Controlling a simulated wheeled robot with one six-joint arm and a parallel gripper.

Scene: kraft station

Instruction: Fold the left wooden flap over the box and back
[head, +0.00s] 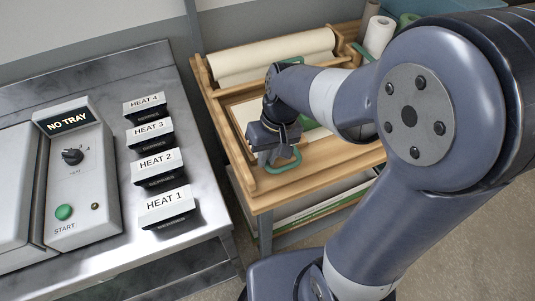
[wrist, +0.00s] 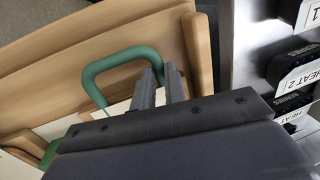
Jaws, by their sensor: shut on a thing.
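My gripper (head: 270,155) is low over the wooden station, at the near-left part of its top. In the wrist view my gripper's fingers (wrist: 158,88) are closed at one side of a green loop handle (wrist: 119,54), which also shows in the head view (head: 284,165). The handle is beside a pale wooden board (wrist: 110,38); I cannot tell for certain that this is the left flap. A pale sheet or panel (head: 239,114) lies on the station behind my gripper. The box cannot be made out clearly; my arm covers much of the station's middle.
A large paper roll (head: 270,58) spans the station's back, with a white roll (head: 379,36) to its right. A steel counter at left holds several HEAT blocks (head: 157,168) and a NO TRAY control unit (head: 82,170). A narrow gap separates counter and station.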

